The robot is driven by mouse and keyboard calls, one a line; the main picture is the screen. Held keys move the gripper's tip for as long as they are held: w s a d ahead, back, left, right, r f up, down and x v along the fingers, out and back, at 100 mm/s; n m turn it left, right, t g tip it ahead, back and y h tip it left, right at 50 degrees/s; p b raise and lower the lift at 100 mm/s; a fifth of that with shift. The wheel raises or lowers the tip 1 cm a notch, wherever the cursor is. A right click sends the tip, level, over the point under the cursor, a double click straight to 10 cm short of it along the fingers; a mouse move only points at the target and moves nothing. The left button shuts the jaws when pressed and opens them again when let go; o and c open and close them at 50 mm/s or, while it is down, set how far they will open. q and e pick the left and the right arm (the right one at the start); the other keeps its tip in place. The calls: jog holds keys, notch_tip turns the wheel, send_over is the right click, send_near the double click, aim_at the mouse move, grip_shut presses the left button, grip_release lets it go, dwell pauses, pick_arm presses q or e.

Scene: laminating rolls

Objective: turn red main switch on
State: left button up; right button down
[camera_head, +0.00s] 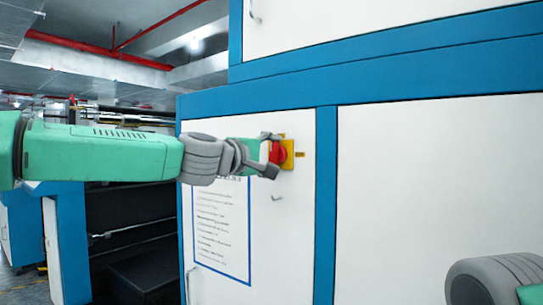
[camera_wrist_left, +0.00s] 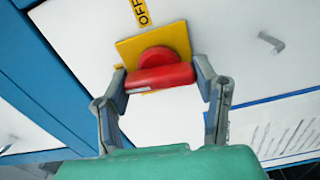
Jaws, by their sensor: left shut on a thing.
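The red main switch (camera_head: 277,152) sits on a yellow plate (camera_head: 287,154) on the white cabinet door. In the left wrist view the red switch handle (camera_wrist_left: 160,77) lies between the two fingers, over its yellow plate (camera_wrist_left: 178,38). A yellow label reading "OFF" (camera_wrist_left: 140,12) is beside the plate. My left gripper (camera_head: 270,154) is at the switch, its fingers on either side of the handle and shut on it.
A white cabinet with blue frames (camera_head: 326,200) fills the right of the head view. A printed sheet with a blue border (camera_head: 221,230) is below the switch. A small door handle (camera_head: 278,197) is just under the switch. Dark machinery stands at the left.

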pick_arm(q)
jog(key=shift+w+a+n, duration=0.15)
jog(key=shift+a+n, duration=0.05)
jog(key=shift+n, duration=0.4)
jog(key=o, duration=0.9)
jog(key=shift+o, duration=1.4)
jog(key=shift+w+d, duration=0.1)
jog(key=shift+w, duration=0.05)
jog(key=shift+w+f, duration=0.1)
jog(key=shift+f, duration=0.05)
jog(key=shift+s+a, duration=0.2)
jog(key=shift+s, duration=0.45)
jog(key=v, duration=1)
jog(key=shift+a, duration=0.35)
